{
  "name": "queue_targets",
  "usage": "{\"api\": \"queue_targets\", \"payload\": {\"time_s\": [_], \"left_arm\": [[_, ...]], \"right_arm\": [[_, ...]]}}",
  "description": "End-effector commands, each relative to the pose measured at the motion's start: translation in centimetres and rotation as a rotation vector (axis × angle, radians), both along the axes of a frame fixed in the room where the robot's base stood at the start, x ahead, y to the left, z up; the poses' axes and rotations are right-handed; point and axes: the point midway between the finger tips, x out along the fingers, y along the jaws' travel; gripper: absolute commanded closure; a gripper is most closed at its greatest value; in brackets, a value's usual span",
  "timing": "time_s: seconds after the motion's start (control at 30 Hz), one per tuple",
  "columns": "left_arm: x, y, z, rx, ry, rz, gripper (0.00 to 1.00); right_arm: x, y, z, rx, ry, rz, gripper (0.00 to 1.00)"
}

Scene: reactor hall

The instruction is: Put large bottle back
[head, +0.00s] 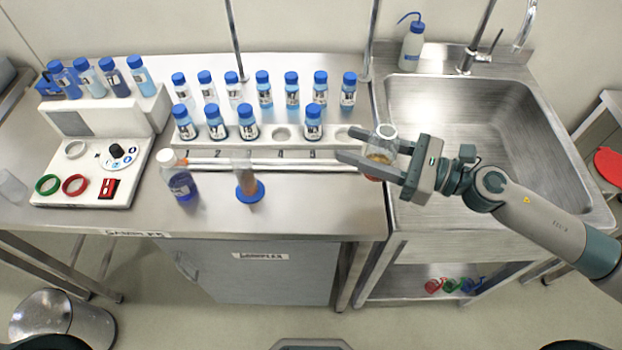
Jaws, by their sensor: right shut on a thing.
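My right gripper (370,166) is shut on a small clear glass vessel (380,157) with a pale round top and brownish contents. It holds the vessel by the bench's right end, beside the sink; I cannot tell whether it touches anything below. A large bottle (180,183) with a white cap and blue-purple liquid stands upright on the bench, left of centre. Smaller blue-capped bottles (247,122) stand in a two-row rack (262,137). The front row has an empty round place (283,133) and another (345,133) near my fingers. My left gripper is not in view.
A cylinder on a blue base (249,188) stands in front of the rack. A white device (92,172) with coloured rings and more bottles is at the left. A wash bottle (411,48) stands behind the sink (470,125).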

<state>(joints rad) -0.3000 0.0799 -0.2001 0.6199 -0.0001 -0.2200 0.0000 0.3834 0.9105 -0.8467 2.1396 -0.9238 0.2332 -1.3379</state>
Motion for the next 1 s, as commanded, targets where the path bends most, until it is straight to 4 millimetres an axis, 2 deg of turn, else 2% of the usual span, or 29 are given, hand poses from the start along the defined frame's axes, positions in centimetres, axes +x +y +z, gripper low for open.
{"api": "queue_targets", "payload": {"time_s": [0.17,0.4,0.6,0.77,1.0], "left_arm": [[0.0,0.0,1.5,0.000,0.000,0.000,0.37],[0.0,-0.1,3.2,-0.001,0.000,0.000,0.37],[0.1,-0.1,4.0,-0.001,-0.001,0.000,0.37],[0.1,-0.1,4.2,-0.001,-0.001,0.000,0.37],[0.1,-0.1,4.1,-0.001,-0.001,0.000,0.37]], "right_arm": [[0.3,2.4,-0.9,0.004,0.001,0.001,0.83],[0.8,6.8,-3.4,0.004,0.002,0.002,0.83],[1.3,9.7,-5.5,0.003,0.001,0.000,0.83],[1.4,10.7,-6.3,0.001,0.000,0.000,0.83],[1.4,10.9,-6.5,0.001,-0.001,0.000,0.83]]}}
